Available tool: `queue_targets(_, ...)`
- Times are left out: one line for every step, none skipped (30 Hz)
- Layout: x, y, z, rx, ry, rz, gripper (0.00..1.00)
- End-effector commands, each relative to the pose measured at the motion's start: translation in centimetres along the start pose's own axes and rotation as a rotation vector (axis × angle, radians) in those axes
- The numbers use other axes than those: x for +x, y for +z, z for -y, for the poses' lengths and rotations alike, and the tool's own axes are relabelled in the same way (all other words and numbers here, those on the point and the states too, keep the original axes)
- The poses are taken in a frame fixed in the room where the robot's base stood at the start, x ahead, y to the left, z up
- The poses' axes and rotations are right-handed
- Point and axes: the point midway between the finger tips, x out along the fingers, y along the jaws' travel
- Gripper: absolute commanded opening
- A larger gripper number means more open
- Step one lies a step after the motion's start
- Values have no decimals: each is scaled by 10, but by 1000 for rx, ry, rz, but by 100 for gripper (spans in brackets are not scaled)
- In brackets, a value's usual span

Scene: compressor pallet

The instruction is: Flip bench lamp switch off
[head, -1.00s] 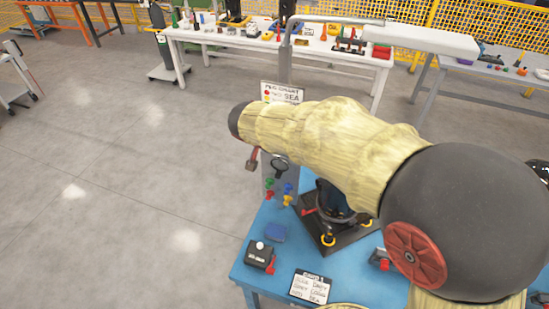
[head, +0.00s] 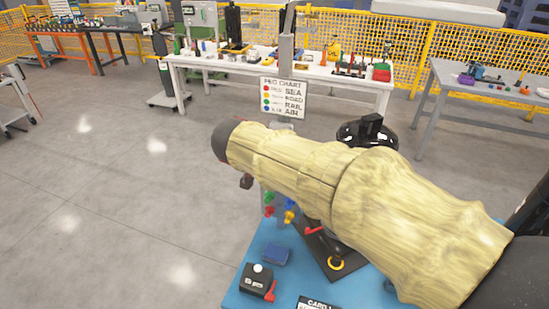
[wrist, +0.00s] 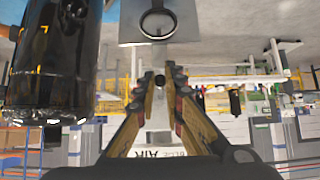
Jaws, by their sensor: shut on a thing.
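In the head view my sleeved arm hides most of the gripper; only a dark reddish tip (head: 246,181) shows below the sleeve.
A peg chart sign (head: 283,97) stands by the post. The blue bench (head: 240,295) holds coloured pegs (head: 269,204), a black button box (head: 257,281) and a dark mount (head: 325,250). A large black cylinder (wrist: 50,60) is close at left in the wrist view. Floor at left is clear.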

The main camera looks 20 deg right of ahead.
Motion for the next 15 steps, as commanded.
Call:
queue_targets(1,3,0,-2,0,1,0)
queue_targets(1,3,0,-2,0,0,0)
queue_targets(1,3,0,-2,0,-1,0)
queue_targets(1,3,0,-2,0,-2,0)
queue_targets(1,3,0,-2,1,-2,0)
queue_targets(1,3,0,-2,1,-2,0)
queue_targets(1,2,0,-2,1,-2,0)
queue_targets(1,2,0,-2,1,-2,0)
queue_targets(1,2,0,-2,1,-2,0)
queue_targets(1,2,0,-2,1,-2,0)
queue_targets(1,2,0,-2,1,-2,0)
queue_targets(1,3,0,-2,1,-2,0)
queue_targets(1,3,0,-2,1,-2,0)
queue_targets(1,3,0,-2,1,-2,0)
queue_targets(1,3,0,-2,1,-1,11)
